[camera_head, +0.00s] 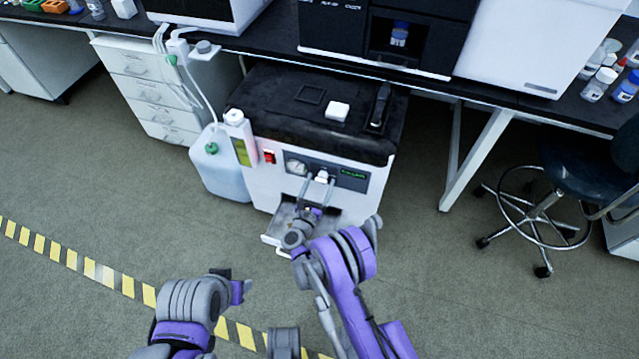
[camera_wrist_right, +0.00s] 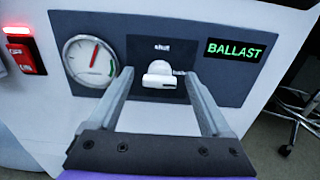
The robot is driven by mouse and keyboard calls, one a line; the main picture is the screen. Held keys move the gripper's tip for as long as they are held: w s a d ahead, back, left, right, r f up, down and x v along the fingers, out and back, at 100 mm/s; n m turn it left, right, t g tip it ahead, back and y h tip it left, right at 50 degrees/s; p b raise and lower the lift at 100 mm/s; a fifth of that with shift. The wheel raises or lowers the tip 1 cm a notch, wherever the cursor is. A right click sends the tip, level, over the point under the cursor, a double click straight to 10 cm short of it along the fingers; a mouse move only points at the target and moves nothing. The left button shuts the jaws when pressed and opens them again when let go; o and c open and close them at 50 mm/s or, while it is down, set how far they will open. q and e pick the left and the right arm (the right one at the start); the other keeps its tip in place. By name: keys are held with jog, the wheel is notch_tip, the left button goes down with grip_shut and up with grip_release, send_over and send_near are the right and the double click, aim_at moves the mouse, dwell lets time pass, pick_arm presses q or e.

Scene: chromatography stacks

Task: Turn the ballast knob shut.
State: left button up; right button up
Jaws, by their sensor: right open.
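The white ballast knob (camera_wrist_right: 158,75) sits on the dark front panel of the pump, under the printed word "shut". Its bar lies roughly level, its right end near a second label that is partly hidden. My right gripper (camera_wrist_right: 157,79) is open, with one finger on each side of the knob. I cannot tell whether either finger touches it. In the head view my right gripper (camera_head: 318,188) reaches the pump's front, and the knob (camera_head: 322,175) shows small there. My left gripper (camera_head: 238,288) is low over the floor, away from the pump; its jaws are unclear.
The pump (camera_head: 262,185) stands on the floor, with a black top. The panel has a round gauge (camera_wrist_right: 90,60) and a green "BALLAST" display (camera_wrist_right: 235,50). A red switch (camera_wrist_right: 22,55) is at left. A jug (camera_head: 218,170) stands beside the pump; a bench (camera_head: 270,45) is behind.

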jog(key=shift+w, duration=0.1)
grip_shut()
dwell(0.4)
jog(key=n+b, duration=0.2)
jog(key=n, duration=0.1)
jog(key=shift+f, duration=0.15)
jog(key=n+b, duration=0.2)
jog(key=n, duration=0.2)
jog(key=shift+a+n+b, duration=0.15)
jog(key=shift+n+b, duration=0.25)
jog(key=n+b, duration=0.1)
jog(key=n, duration=0.3)
jog(key=shift+n, duration=0.3)
jog(key=n, duration=0.5)
jog(key=shift+b, duration=0.3)
jog(key=shift+n, duration=0.4)
